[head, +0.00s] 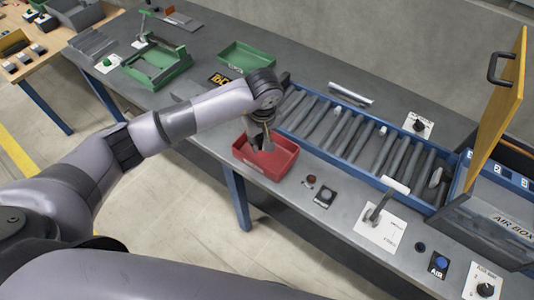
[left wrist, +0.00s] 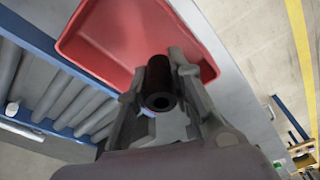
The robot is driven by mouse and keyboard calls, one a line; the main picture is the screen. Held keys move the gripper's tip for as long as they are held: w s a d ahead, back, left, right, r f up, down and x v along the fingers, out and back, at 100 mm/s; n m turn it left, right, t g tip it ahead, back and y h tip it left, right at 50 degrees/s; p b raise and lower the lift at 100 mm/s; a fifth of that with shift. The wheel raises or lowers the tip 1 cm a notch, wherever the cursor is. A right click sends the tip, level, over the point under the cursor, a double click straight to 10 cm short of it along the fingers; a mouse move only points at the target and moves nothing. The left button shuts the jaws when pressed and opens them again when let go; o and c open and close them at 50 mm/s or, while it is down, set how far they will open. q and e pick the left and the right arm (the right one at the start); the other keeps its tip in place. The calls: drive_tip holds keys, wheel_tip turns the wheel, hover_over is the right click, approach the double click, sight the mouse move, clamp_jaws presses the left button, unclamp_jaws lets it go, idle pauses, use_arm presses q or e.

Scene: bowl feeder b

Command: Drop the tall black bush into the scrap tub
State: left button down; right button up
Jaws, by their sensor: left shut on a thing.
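The tall black bush (left wrist: 160,85) is a dark hollow cylinder, seen end-on in the left wrist view. My left gripper (left wrist: 158,100) is shut on it, with a finger on either side. In the head view the left gripper (head: 262,140) points down over the red tub (head: 264,165), which I take for the scrap tub. The red tub also shows in the left wrist view (left wrist: 110,38), beyond the bush. The bush is hard to make out in the head view, and its height above the tub floor cannot be told. My right gripper is not in view.
A blue-framed roller conveyor (head: 350,140) runs right of the tub. A green tray (head: 247,57) and a green fixture (head: 157,65) stand farther back. A yellow door (head: 500,100) stands open at right.

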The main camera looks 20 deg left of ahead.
use_arm(q)
drive_tip(key=shift+f, duration=0.75)
drive_tip(key=shift+f+b, duration=0.4)
drive_tip(key=shift+f, duration=0.25)
drive_tip(key=c, duration=1.7)
unclamp_jaws()
drive_tip(key=o, duration=0.4)
drive_tip(key=shift+c, duration=0.2)
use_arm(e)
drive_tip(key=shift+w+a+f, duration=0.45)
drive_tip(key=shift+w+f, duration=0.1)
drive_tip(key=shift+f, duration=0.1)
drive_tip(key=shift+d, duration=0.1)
